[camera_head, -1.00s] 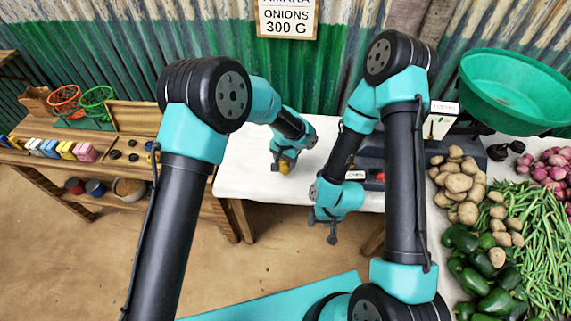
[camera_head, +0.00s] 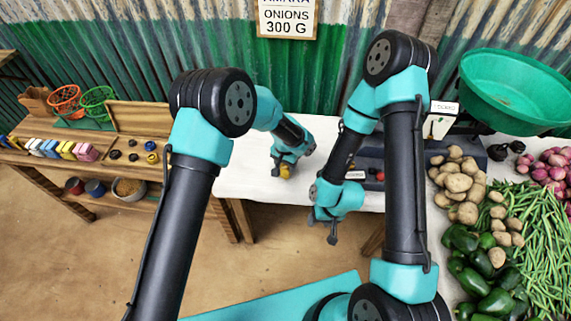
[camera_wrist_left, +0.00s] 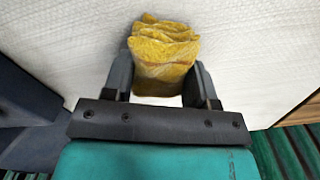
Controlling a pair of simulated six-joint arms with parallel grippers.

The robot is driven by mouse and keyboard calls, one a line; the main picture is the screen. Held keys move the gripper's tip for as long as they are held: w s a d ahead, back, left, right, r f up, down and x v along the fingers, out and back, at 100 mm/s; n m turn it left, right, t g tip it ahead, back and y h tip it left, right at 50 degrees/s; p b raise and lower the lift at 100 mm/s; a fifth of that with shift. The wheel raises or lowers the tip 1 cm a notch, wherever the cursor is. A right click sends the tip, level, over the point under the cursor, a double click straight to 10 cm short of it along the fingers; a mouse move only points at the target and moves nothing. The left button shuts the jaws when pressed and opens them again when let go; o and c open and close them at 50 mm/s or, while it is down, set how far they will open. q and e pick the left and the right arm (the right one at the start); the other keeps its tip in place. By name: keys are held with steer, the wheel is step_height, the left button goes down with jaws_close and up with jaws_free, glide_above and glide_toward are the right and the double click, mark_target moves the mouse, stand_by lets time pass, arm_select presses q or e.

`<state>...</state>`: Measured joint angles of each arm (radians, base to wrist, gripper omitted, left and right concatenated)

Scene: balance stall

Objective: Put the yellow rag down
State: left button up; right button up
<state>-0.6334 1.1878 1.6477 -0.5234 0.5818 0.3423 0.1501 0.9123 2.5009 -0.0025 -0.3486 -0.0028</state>
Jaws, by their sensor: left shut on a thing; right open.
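The yellow rag (camera_wrist_left: 163,50) is a folded, bunched cloth. In the left wrist view it sits between the two fingers of my left gripper (camera_wrist_left: 161,82), which is shut on it. In the head view a small bit of the rag (camera_head: 285,172) shows under my left gripper (camera_head: 282,164), over the white-covered table (camera_head: 245,170). I cannot tell whether the rag touches the cloth. My right gripper (camera_head: 332,228) is open and empty, in front of the table's near edge, lower in the picture.
A dark scale base with a display (camera_head: 443,120) and a green pan (camera_head: 515,90) stands right of the left gripper. Potatoes (camera_head: 460,180), beans and peppers lie at the right. A wooden shelf (camera_head: 120,150) stands at the left. White cloth left of the gripper is clear.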

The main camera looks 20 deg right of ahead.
arm_select(q)
steer(key=shift+f, duration=0.15)
steer(key=o, duration=0.8)
step_height(320, 180, up, 12)
steer(key=shift+r, duration=0.15)
stand_by(0.6)
